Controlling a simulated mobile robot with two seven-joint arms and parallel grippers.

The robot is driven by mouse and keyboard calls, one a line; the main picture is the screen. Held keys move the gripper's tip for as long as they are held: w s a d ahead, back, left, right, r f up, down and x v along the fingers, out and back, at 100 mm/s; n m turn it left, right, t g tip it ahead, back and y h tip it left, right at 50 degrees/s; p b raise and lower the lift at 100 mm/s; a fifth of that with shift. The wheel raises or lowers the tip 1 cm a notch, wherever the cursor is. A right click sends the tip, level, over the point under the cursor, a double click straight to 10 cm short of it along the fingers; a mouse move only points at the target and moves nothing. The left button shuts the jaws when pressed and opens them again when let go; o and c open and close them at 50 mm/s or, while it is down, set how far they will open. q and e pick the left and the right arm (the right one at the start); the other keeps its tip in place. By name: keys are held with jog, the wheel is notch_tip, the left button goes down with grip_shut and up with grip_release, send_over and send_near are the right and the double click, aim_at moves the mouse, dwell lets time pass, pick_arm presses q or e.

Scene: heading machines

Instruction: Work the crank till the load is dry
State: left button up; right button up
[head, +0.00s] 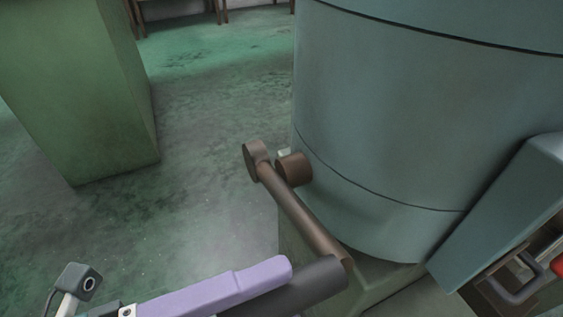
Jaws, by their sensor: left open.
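A large teal drum (420,120) fills the right side of the head view. The crank arm (305,222), a brown metal bar, slants down and right from its pivot end (256,160) beside the drum's lower left. A dark grey cylindrical handle (322,281) extends from its lower end toward the bottom edge. My left gripper (282,273) shows a lilac finger along the upper left of this handle. It is open; its other finger is hidden or out of frame. I cannot tell whether the finger touches the handle. The load is not visible. My right gripper is out of view.
A green cabinet-like block (80,100) stands at the upper left. At the lower right are a teal panel (505,220), a dark loop handle (515,283) and a red part (558,265). Bare green-grey floor (205,130) lies between block and drum.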

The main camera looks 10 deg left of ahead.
pick_arm(q)
jog(key=v, duration=1)
jog(key=shift+p, duration=0.4)
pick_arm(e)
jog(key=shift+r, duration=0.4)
